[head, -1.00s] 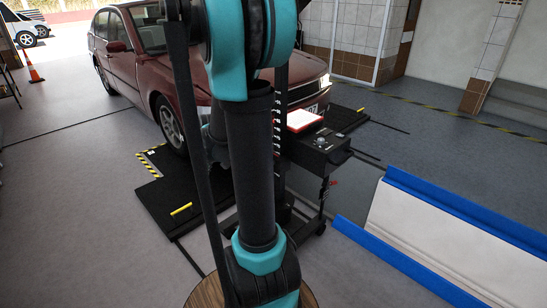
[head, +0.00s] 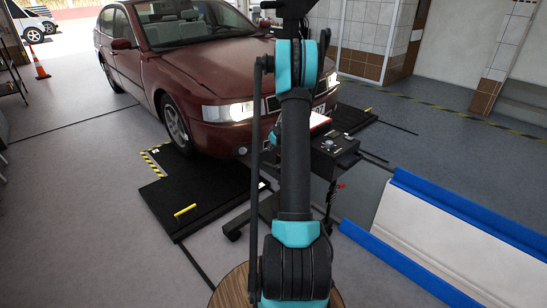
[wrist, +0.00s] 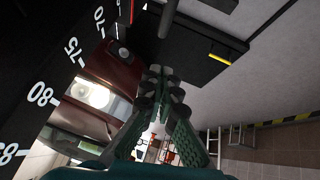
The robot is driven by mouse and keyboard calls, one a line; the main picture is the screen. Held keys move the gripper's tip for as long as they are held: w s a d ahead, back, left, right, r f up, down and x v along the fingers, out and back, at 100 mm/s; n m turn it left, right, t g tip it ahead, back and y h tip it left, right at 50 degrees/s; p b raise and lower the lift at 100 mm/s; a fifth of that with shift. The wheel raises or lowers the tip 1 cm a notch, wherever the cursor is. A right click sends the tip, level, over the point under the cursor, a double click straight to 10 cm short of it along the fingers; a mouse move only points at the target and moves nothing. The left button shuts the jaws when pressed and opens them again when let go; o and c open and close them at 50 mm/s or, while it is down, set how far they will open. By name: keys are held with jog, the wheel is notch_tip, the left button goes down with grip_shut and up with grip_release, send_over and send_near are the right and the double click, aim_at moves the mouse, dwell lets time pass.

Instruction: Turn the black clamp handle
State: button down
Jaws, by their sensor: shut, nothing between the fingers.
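My gripper (wrist: 162,88) shows in the wrist view with its green fingers together and nothing between the dark fingertip pads. A short black rod (wrist: 168,17), which may be the clamp handle, juts in at the top of the wrist view. It is apart from the fingertips in the picture, and I cannot tell the depth between them. A black column (wrist: 45,60) with white numbers fills the left of that view. In the head view my arm covers most of the column, and I cannot make out the handle or the gripper there.
A dark red car (head: 195,60) with lit headlights stands behind the black test box (head: 335,150). A black floor plate (head: 195,195) lies to the left. A white and blue barrier (head: 440,235) is on the right. The grey floor at left is open.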

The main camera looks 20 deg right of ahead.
send_over(266, 163)
jog(key=s, duration=0.2)
notch_tip(266, 163, down, 8)
jog(key=r, duration=0.1)
notch_tip(266, 163, down, 4)
jog(key=shift+r, duration=0.15)
jog(key=shift+d+f, duration=0.2)
jog(key=shift+f, duration=0.35)
